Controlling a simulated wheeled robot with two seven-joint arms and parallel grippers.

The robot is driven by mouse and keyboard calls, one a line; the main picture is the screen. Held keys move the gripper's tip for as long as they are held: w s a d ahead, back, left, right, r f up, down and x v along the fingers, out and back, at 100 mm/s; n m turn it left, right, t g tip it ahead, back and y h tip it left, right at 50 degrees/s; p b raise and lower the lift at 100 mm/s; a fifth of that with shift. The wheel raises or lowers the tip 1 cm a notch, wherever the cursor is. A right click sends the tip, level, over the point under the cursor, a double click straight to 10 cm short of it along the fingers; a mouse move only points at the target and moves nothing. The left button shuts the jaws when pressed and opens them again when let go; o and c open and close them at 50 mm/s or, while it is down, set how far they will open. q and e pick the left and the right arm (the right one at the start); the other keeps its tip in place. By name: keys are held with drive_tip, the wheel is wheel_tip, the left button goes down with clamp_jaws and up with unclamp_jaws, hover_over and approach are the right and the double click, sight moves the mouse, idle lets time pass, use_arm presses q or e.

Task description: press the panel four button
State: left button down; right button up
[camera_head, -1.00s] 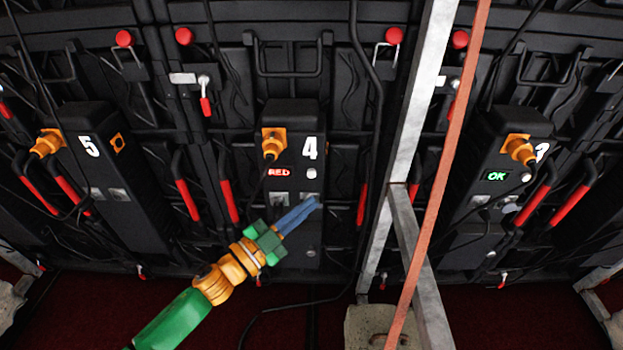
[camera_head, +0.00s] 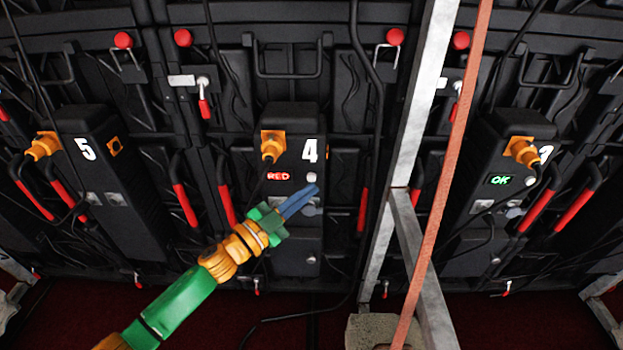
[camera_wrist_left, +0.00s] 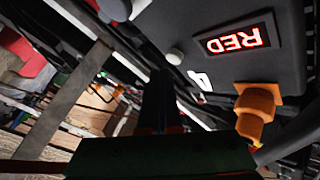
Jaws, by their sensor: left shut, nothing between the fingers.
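Panel four's black box (camera_head: 293,238) bears a white 4. Its small display (camera_head: 278,176) glows red and reads RED; it also shows upside down in the left wrist view (camera_wrist_left: 238,39). The round white button (camera_head: 311,177) sits right of the display and shows in the left wrist view (camera_wrist_left: 174,56). My left gripper (camera_head: 315,189) is shut and empty, its blue fingers pointing up and right. Its tips appear just below the button in the head view; I cannot tell whether they touch it. My right gripper is not in view.
An orange connector (camera_head: 272,146) is plugged in above the display. A grey metal post (camera_head: 405,140) and an orange-brown strut (camera_head: 450,160) stand to the right. Panel five (camera_head: 110,165) is on the left. Panel three's display (camera_head: 500,180) glows green and reads OK.

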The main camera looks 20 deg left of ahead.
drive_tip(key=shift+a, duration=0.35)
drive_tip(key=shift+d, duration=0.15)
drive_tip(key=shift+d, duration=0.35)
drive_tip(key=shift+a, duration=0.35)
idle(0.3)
use_arm(q)
drive_tip(key=shift+w+a, duration=0.1)
drive_tip(key=shift+w, duration=0.3)
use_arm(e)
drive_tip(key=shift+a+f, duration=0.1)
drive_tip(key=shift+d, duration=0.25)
use_arm(q)
drive_tip(key=shift+w, duration=0.15)
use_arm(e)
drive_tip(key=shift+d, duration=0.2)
